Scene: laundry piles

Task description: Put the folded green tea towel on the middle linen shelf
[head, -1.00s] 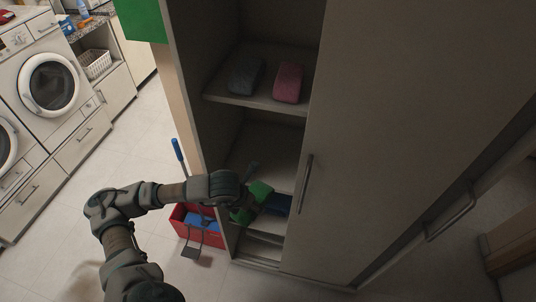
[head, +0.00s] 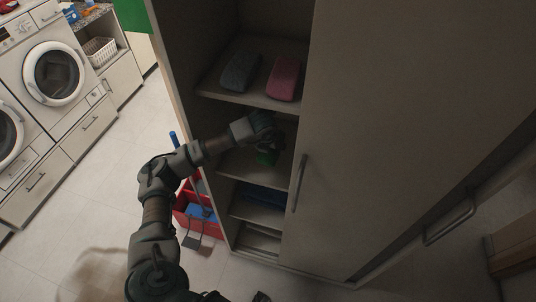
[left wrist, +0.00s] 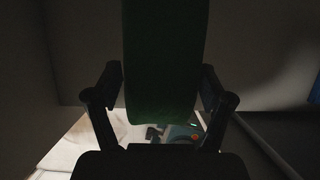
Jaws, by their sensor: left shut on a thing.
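The folded green tea towel (head: 267,158) is inside the open linen cabinet, partly hidden by my left gripper (head: 268,138). The gripper is shut on it. In the left wrist view the towel (left wrist: 165,60) fills the upper middle, between the two fingers. The middle shelf (head: 238,162) has bare board around the towel. The towel is over this shelf, below the upper one; I cannot tell whether it touches the board. My right gripper is not in view.
The upper shelf (head: 222,93) holds a folded grey towel (head: 240,72) and a folded pink towel (head: 284,78). A dark blue folded cloth (head: 264,197) lies on a lower shelf. The sliding door (head: 400,120) covers the cabinet's right side. A red bin (head: 184,212) stands left of the cabinet.

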